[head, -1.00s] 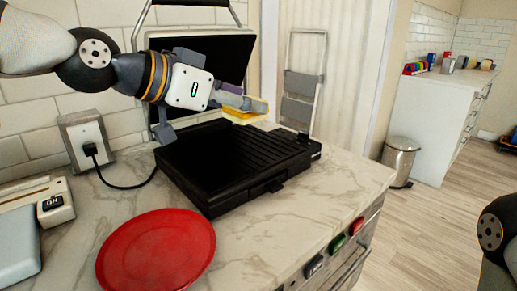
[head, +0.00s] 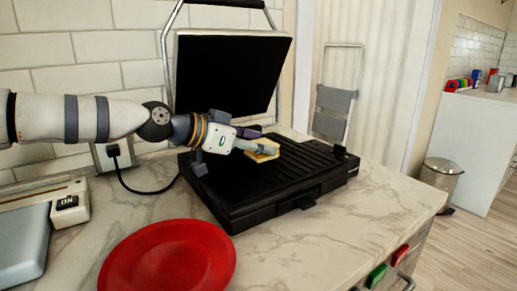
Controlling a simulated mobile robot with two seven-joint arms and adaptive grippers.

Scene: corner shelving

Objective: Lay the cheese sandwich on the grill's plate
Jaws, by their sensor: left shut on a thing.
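The cheese sandwich (head: 264,154) shows as a pale slice with a yellow edge, low over the middle of the grill's ridged plate (head: 300,165). I cannot tell whether it touches the plate. My left gripper (head: 250,147) reaches in from the left and is shut on the sandwich, hiding part of it. The black grill (head: 265,205) stands open on the counter, its lid (head: 232,72) raised behind the plate. My right gripper is not in view.
A red plate (head: 168,262) lies on the marble counter (head: 290,240) in front of the grill. A grey device with an ON switch (head: 67,202) stands at the left. A cord runs from the grill to the wall outlet (head: 115,150). A bin (head: 440,180) stands on the floor at right.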

